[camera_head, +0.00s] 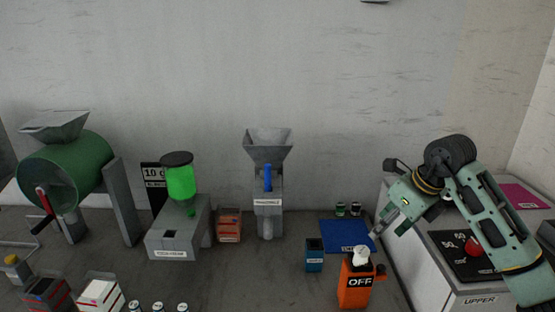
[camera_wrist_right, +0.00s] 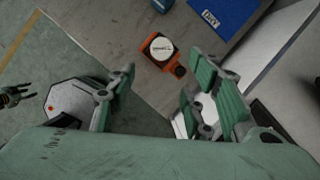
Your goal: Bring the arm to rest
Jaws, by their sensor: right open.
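My right arm (camera_head: 490,225) comes in from the right in the head view, bent above the grey-white press unit. Its gripper (camera_head: 388,232) hangs in the air near the right side of the bench, pointing down and left, above and right of the orange OFF bottle (camera_head: 356,280). In the right wrist view the two fingers of the right gripper (camera_wrist_right: 163,78) stand wide apart with nothing between them. The orange bottle (camera_wrist_right: 160,48) shows beyond the fingertips, apart from them. What looks like my left gripper (camera_wrist_right: 14,96) shows small at the left edge there; its jaws are unclear.
The press unit (camera_head: 470,299) with a red knob (camera_head: 473,246) stands at the right, below my arm. A blue mat (camera_head: 346,236), a blue container (camera_head: 314,255), a grey hopper machine (camera_head: 268,190) and a green drum (camera_head: 70,170) stand along the bench.

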